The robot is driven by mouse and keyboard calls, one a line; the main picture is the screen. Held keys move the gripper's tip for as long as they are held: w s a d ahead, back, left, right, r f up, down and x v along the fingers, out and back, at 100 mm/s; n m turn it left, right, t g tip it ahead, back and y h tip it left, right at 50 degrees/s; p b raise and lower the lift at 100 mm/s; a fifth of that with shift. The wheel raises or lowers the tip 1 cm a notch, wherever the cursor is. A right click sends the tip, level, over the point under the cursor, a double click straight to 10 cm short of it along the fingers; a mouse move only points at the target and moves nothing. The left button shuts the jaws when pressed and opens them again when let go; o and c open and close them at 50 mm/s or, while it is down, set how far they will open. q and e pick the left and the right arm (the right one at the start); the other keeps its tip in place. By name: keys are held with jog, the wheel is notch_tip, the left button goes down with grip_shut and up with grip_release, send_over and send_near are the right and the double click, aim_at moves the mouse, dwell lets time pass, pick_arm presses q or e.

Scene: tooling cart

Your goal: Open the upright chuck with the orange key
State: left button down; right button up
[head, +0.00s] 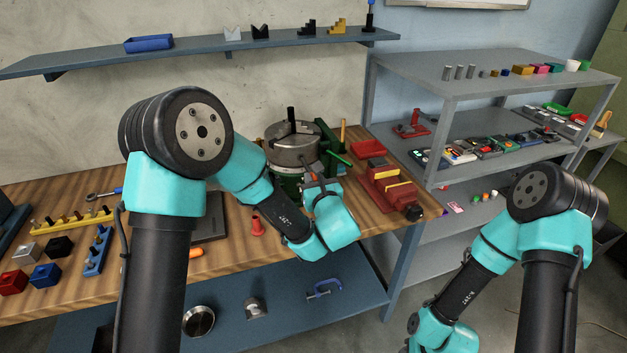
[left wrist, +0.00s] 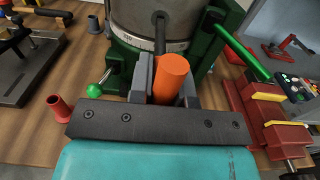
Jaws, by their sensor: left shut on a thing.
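The upright chuck (head: 290,152) is a silver cylinder with its face up, on a green base at the back of the wooden bench. Its side fills the top middle of the left wrist view (left wrist: 128,22). My left gripper (left wrist: 164,82) is shut on the orange key (left wrist: 172,72), close in front of the chuck. The key's dark shaft reaches toward the chuck's side; I cannot tell how deep its tip sits. In the head view my left wrist partly covers the chuck's front and the key. My right gripper is out of view; only its arm shows at lower right.
A red vise (head: 392,190) stands right of the chuck. A green handle (left wrist: 244,56) sticks out at the chuck's right. A red flanged piece (head: 257,227) stands at the left. Grey shelves (head: 455,84) rise at the right.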

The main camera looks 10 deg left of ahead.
pick_arm(q)
jog(key=shift+w, duration=0.1)
jog(key=shift+w+a, duration=0.3)
jog(key=shift+w, duration=0.25)
dwell(0.8)
jog(key=n, duration=1.2)
jog(key=shift+n, duration=0.4)
jog(key=n, duration=0.5)
